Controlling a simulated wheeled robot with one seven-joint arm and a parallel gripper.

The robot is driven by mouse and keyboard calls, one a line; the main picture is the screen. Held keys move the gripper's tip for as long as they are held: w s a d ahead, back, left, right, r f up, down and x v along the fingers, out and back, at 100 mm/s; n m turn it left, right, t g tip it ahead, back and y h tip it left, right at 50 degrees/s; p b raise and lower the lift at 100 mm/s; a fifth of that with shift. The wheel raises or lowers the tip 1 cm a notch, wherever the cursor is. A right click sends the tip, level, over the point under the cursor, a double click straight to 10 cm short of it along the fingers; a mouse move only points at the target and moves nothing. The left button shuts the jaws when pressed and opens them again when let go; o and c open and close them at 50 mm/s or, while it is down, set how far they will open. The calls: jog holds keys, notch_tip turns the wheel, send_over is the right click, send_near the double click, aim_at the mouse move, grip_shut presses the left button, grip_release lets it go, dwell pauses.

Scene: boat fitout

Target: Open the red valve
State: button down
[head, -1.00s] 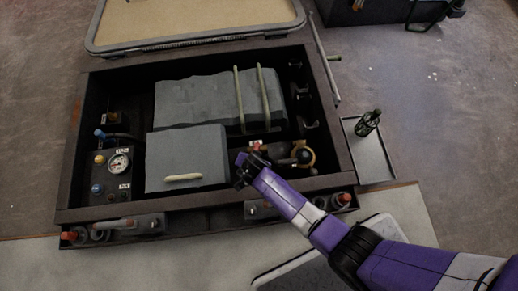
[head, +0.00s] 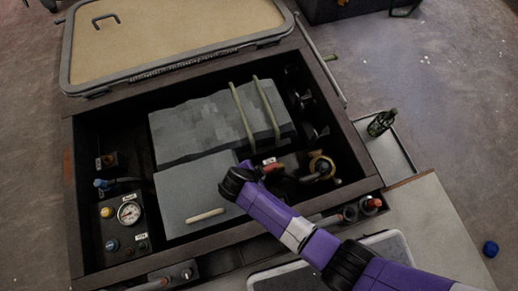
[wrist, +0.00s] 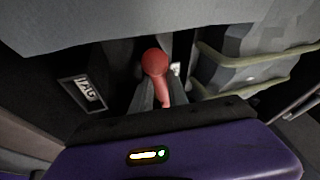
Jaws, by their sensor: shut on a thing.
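The red valve's handle (wrist: 155,66), a rounded red knob tapering to a stem, stands between my fingers in the wrist view. My gripper (wrist: 161,92) is shut on this handle. In the head view my gripper (head: 240,178) is at the right edge of the smaller grey box inside the dark bay. There my gripper and arm hide the handle, and I cannot tell the valve's turn position. A small red and white spot (head: 269,161) shows just right of my gripper.
The smaller grey box (head: 185,195) and larger grey block (head: 200,125) with two pale straps crowd the bay. A gauge (head: 129,213) is at left, a brass fitting (head: 321,166) at right. The bay's rim (head: 90,60) surrounds them. A bottle (head: 381,122) stands on the side tray.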

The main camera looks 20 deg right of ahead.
jog(key=shift+w+a+m+g+h+b, duration=0.25)
jog(key=shift+w+m+b, duration=0.4)
jog(key=shift+m, duration=0.35)
jog(key=c, duration=1.3)
grip_release()
jog(key=shift+w+d, duration=0.1)
jog(key=p+v, duration=0.3)
jog(key=v, duration=0.3)
jog(key=shift+r+p, duration=0.25)
jog(key=shift+p, duration=0.15)
jog(key=shift+a+r, duration=0.4)
jog(key=shift+r, duration=0.15)
